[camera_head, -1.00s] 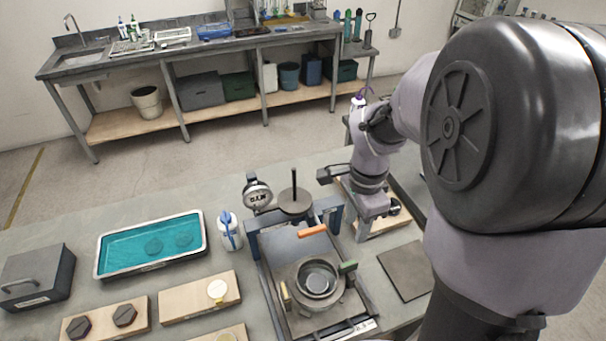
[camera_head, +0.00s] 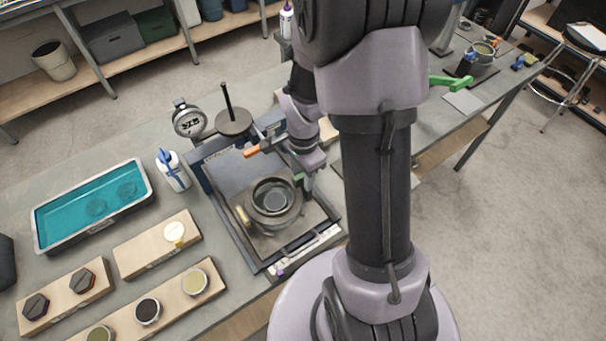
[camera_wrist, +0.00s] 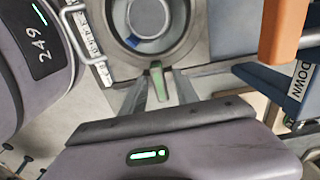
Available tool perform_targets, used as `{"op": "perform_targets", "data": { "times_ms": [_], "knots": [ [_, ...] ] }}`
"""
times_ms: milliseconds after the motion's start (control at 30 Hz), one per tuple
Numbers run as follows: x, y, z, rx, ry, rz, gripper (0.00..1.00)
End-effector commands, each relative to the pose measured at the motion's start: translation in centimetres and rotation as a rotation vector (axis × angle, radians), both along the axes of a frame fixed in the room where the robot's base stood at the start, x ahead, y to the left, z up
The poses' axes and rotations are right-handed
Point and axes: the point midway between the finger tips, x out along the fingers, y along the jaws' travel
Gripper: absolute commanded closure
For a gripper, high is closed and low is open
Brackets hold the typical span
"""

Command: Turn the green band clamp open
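The green clamp lever (camera_head: 299,181) sticks out from the right side of the round metal pot and its band (camera_head: 272,204) on the press frame. In the wrist view, the green lever (camera_wrist: 158,82) stands between the two grey fingertips of my gripper (camera_wrist: 163,85). A narrow gap shows on its right side, and the fingers look open around it. In the head view, my gripper (camera_head: 307,183) is at the lever, partly hidden by my arm. The round pot (camera_wrist: 150,22) lies just beyond the lever in the wrist view.
An orange handle (camera_head: 258,150) on the press frame is close; it also shows large in the wrist view (camera_wrist: 284,30). A dial gauge (camera_head: 189,121), a white bottle (camera_head: 173,170) and a teal tray (camera_head: 92,205) stand left. Another green handle (camera_head: 450,82) is at the right bench.

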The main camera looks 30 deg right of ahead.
Motion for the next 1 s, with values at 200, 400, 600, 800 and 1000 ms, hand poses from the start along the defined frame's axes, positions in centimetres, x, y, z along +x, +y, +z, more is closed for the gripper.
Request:
{"op": "perform_targets", "data": {
  "times_ms": [200, 400, 600, 800, 1000],
  "knots": [
    [-0.01, 0.0, 0.04, 0.0, 0.0, 0.0, 0.85],
    [-0.01, 0.0, 0.05, 0.0, 0.0, 0.0, 1.0],
    [-0.01, 0.0, 0.05, 0.0, 0.0, 0.012, 1.0],
    [-0.02, 0.0, 0.04, 0.0, 0.0, 0.091, 1.0],
    [-0.05, 0.0, 0.03, 0.0, 0.0, 0.246, 1.0]
  ]
}}
